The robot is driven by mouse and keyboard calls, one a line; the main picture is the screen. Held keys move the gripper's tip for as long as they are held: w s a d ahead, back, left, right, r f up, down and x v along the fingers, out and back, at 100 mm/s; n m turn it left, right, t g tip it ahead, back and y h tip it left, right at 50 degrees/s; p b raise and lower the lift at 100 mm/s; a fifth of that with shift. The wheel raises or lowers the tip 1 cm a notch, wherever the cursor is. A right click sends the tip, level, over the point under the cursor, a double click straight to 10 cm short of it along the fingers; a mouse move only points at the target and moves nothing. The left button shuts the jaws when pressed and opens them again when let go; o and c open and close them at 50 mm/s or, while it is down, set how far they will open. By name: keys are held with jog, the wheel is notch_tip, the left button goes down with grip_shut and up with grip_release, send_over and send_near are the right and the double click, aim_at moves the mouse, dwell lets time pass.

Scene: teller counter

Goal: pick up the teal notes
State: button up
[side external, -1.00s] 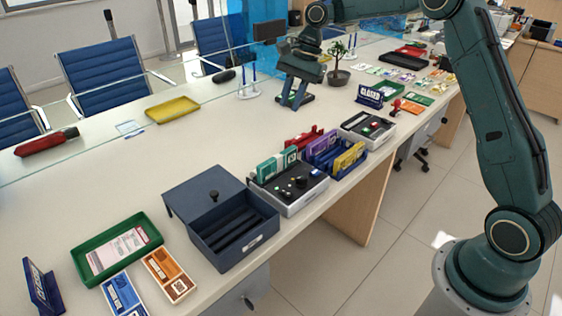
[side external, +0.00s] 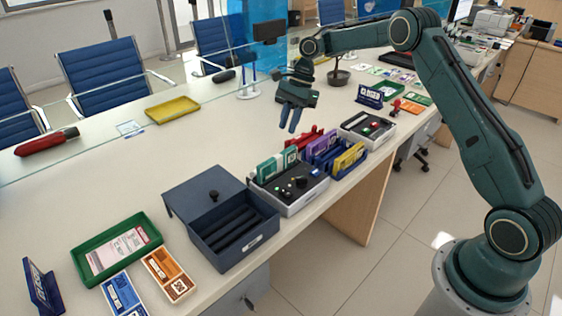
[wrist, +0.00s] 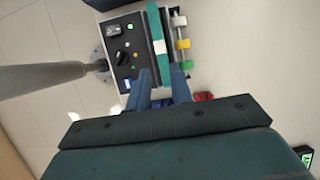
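The teal notes (side external: 270,168) stand upright as a banded bundle at the back of a silver counting machine (side external: 290,190) in the side view. In the wrist view a teal strip with a white band, which looks like the same notes (wrist: 157,47), lies ahead of the fingertips. My gripper (side external: 289,127) is in the air above the counter, beyond the notes and a little to their right in the side view. In the wrist view my gripper (wrist: 160,85) has its two fingers apart, with nothing held between them.
Purple notes (side external: 318,147), yellow notes (side external: 349,160) and red notes (side external: 303,138) stand close to the right of the teal ones. An open dark cash box (side external: 235,235) stands to the left. A second machine (side external: 368,130) is to the right. The counter behind is mostly clear.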

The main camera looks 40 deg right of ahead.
aim_at(279, 155)
jog(key=shift+x, duration=3.5)
jog(key=shift+f, duration=0.1)
jog(key=shift+x, duration=2.5)
jog(key=shift+d, duration=0.1)
grip_shut()
